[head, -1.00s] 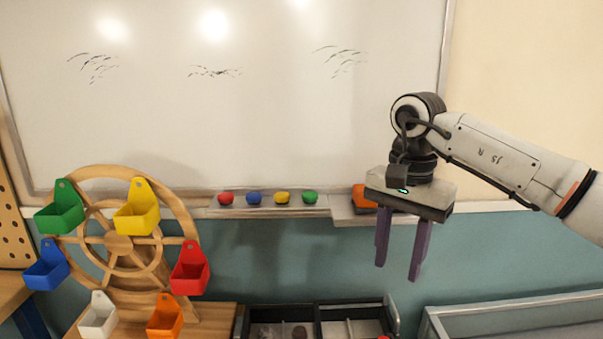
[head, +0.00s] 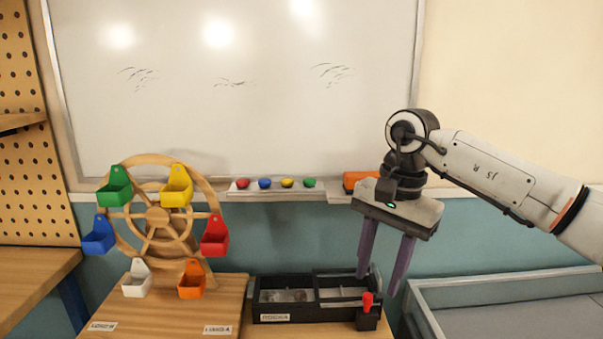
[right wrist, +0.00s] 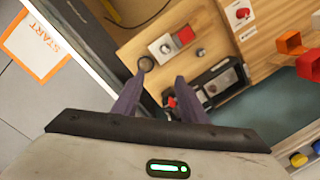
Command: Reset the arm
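My right arm comes in from the right in the head view. Its gripper (head: 385,265) points down with two purple fingers apart and nothing between them. It hangs in front of the wall, by the right end of a black tray (head: 318,312). In the right wrist view the same gripper (right wrist: 162,90) shows its fingers spread, with the wooden table and the black tray below. My left gripper is in neither view.
A wooden wheel (head: 158,227) with several coloured bins stands on the table (head: 225,318) at the left. A whiteboard (head: 235,110) has coloured knobs on its ledge. A grey-rimmed bin (head: 425,322) is at the right. A START sign (right wrist: 35,45) lies on the floor.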

